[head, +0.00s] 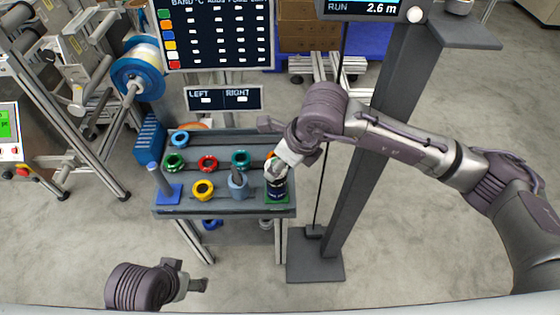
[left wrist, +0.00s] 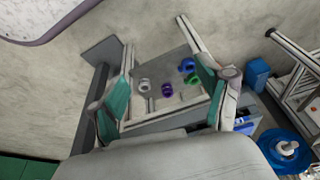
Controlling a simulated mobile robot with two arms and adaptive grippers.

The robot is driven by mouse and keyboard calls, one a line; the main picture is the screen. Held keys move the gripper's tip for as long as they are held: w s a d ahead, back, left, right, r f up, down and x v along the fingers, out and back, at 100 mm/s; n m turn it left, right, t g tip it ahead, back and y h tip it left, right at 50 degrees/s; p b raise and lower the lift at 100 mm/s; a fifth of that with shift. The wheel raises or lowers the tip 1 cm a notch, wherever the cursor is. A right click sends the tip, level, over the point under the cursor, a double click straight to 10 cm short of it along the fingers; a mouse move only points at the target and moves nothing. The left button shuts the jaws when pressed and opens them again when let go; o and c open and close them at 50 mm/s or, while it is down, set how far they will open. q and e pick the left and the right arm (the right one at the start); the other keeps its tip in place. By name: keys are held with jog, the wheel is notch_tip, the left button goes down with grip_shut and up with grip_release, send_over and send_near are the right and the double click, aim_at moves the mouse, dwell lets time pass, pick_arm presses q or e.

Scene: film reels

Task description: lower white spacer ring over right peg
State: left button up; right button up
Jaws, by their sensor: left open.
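My right gripper (head: 277,168) points down over the right peg, at the right end of the rack top. A pale rounded shape shows at its fingertips; I cannot tell whether this is the white spacer ring or the fingers themselves, nor whether they are shut. My left gripper (head: 197,285) is open and empty, low in front of the rack. In the left wrist view its fingers (left wrist: 165,108) are spread apart, with nothing between them.
Yellow (head: 203,189), red (head: 208,163), green (head: 173,162) and teal (head: 241,158) rings lie there. A whitish ring (left wrist: 145,85) lies lower down. A dark post (head: 365,165) stands at right.

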pick_arm(q)
jog(key=shift+r, duration=0.6)
pick_arm(e)
jog(key=shift+f, duration=0.1)
pick_arm(q)
jog(key=shift+r, duration=0.1)
pick_arm(e)
jog(key=o, duration=1.2)
jog(key=shift+o, duration=0.2)
pick_arm(q)
jog(key=shift+f, duration=0.2)
jog(key=shift+r, duration=0.1)
pick_arm(e)
jog(key=v, duration=1.2)
jog(key=shift+d+f, duration=0.1)
